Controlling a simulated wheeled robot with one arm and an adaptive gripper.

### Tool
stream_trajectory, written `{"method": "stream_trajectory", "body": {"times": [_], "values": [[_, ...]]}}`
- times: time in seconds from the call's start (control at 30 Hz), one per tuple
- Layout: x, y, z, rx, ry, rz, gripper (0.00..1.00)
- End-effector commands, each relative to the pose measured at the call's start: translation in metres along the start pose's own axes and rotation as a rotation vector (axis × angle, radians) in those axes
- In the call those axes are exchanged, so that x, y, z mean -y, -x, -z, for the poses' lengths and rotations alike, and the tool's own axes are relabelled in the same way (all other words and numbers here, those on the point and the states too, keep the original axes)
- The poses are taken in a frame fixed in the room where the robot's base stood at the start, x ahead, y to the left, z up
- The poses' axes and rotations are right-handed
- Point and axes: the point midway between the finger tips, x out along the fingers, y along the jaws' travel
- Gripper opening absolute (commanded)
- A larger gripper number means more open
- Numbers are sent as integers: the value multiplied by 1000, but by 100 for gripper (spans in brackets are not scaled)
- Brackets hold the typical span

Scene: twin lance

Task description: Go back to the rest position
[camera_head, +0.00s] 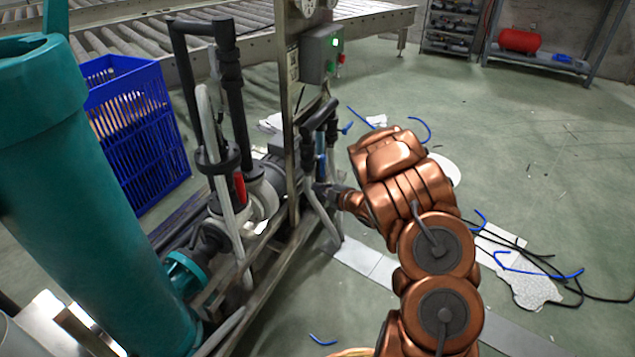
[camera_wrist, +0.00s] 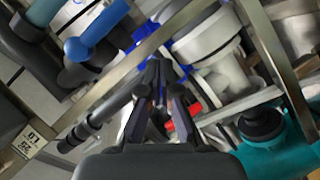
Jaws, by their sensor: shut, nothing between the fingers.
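My gripper (camera_wrist: 158,88) is shut and empty in the wrist view, its fingertips together in front of the pump skid's pipes. In the head view my copper-coloured arm reaches from the bottom right up and to the left. There my gripper (camera_head: 328,188) is a small dark shape beside the skid's metal frame (camera_head: 292,130), partly hidden among grey pipes. I cannot tell whether it touches them. A blue handle (camera_wrist: 97,30) shows at the upper left of the wrist view. A red part (camera_wrist: 190,105) lies behind the fingers.
A teal cylinder (camera_head: 85,190) and a blue crate (camera_head: 140,130) stand at the left. A control box (camera_head: 321,55) with a green light sits on the frame. Black and blue cables (camera_head: 540,268) lie on the floor at right. The floor at upper right is mostly clear.

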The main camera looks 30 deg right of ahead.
Motion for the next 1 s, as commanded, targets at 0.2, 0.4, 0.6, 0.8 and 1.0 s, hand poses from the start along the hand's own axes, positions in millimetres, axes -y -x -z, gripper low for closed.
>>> {"method": "stream_trajectory", "body": {"times": [0.2,0.4,0.6,0.8,1.0], "values": [[8,40,-4,6,-2,2,0],[16,64,-6,5,-3,2,0],[19,72,-6,0,0,0,0],[14,73,-5,11,3,3,0],[-39,81,2,154,27,26,0]]}}
